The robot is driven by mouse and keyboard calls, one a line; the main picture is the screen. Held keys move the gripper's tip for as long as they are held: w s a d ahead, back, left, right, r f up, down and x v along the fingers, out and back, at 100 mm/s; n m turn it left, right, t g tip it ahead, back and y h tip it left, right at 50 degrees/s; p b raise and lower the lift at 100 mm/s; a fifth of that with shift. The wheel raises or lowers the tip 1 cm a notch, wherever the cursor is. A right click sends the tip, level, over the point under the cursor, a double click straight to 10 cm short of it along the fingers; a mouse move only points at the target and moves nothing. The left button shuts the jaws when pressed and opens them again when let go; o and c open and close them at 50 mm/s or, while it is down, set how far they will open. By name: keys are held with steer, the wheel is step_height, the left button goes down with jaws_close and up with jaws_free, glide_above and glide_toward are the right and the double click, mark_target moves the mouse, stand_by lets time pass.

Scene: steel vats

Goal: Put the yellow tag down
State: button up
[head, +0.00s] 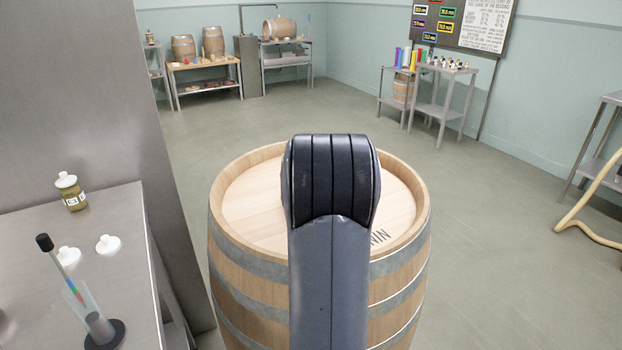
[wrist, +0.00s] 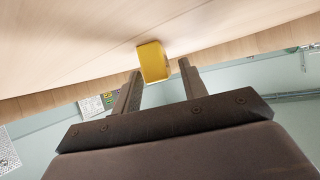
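The yellow tag (wrist: 153,62) shows in the wrist view as a small block at my fingertips, against the pale wooden head of the barrel (head: 245,215). My gripper (wrist: 161,70) has its two fingers apart, one on each side of the tag. A gap shows between the tag and the right finger; the left finger is close to the tag's edge, and I cannot tell if they touch. In the head view my arm covers the middle of the barrel and hides the gripper and the tag.
A steel table (head: 120,235) stands at left with a capped jar (head: 70,192), white stoppers and a black-based glass holder (head: 103,330). Far benches hold small barrels and coloured cylinders. A hose (head: 590,235) lies at right. The floor around the barrel's right side is clear.

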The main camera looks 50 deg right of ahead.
steer(key=shift+r+p, duration=0.25)
steer(key=shift+p, duration=0.05)
steer(key=v, duration=1.2)
steer(key=shift+a+f+p, duration=0.1)
steer(key=shift+f+p, duration=0.05)
steer(key=shift+p, duration=0.25)
steer(key=b+x, duration=0.1)
steer(key=x, duration=1)
steer(key=shift+w, duration=0.1)
steer(key=shift+w+d+f+b, duration=0.25)
steer(key=shift+d+f+b, duration=0.05)
steer(key=shift+d+f, duration=0.2)
steer(key=shift+a+r+p, duration=0.1)
steer(key=shift+r+p, duration=0.2)
